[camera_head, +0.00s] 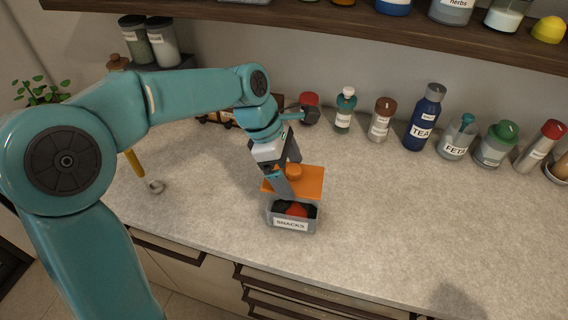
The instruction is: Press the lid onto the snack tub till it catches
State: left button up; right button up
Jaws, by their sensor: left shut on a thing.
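The snack tub (292,225) is a clear box with a white label reading SNACKS, standing on the counter near its front edge. Dark and red contents show inside. The orange lid (312,182) is a flat square with a round knob, above the back of the tub and leaving the front of the opening uncovered. My left gripper (289,176) comes down from above and is shut on the lid's knob. Its fingers partly hide the knob. Whether the lid touches the tub's rim cannot be told. My right gripper is not in view.
Along the wall stand a teal bottle (345,110), a brown-capped jar (381,120), a blue TEA bottle (425,118), a FETA jar (459,137) and a green-lidded jar (496,145). A wooden shelf (330,22) overhangs the back. The counter (400,215) right of the tub is clear.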

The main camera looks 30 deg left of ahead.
pick_arm(q)
jog(key=shift+d+f+b, duration=0.35)
jog(key=shift+f+b, duration=0.15)
jog(key=shift+f, duration=0.05)
notch_tip(320, 180, down, 5)
jog(key=b, duration=0.4)
jog(key=shift+a+f, duration=0.15)
jog(key=shift+p, duration=0.3)
dwell(0.8)
jog(key=shift+f, duration=0.1)
dwell(0.7)
jog(key=shift+p, duration=0.3)
dwell(0.6)
